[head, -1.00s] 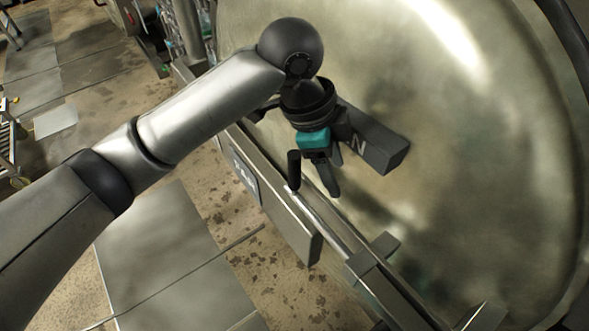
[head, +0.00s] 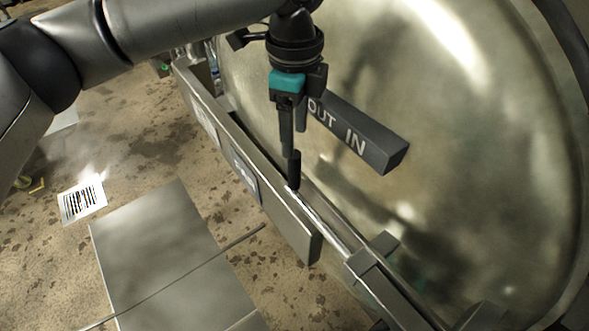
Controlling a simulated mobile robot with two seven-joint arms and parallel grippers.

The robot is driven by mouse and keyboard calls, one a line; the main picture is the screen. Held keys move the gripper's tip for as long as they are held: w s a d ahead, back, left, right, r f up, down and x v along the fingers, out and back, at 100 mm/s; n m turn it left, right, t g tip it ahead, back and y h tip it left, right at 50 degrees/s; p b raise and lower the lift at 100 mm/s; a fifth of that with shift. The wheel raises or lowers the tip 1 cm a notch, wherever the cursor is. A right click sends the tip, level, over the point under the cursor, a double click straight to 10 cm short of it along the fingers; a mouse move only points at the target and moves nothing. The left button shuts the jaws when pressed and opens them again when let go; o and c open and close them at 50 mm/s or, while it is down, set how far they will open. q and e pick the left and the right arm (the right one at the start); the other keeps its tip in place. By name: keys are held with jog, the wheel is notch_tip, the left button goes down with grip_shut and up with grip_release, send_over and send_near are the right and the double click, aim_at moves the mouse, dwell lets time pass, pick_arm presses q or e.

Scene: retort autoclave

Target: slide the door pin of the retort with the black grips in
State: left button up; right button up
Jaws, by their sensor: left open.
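The door pin (head: 322,220) is a bright metal rod lying along the lower edge of the large round retort door. Its upright black grip (head: 294,173) stands at the rod's left end, and the right part of the rod meets a grey bracket block (head: 362,264). My left gripper (head: 291,145) points down with its fingers just above the grip, overlapping its top in the head view. It is open. I cannot tell whether a finger touches the grip. My right gripper is not in view.
A dark bar (head: 375,143) marked OUT and IN sticks out from the retort door (head: 440,120) right of the gripper. A grey rail with label plates (head: 245,180) runs in front of the pin. A floor plate (head: 160,250) and a barcode sheet (head: 82,200) lie below.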

aim_at(295, 173)
pick_arm(q)
notch_tip(295, 173, down, 11)
dwell(0.3)
grip_shut()
dwell(0.5)
dwell(0.9)
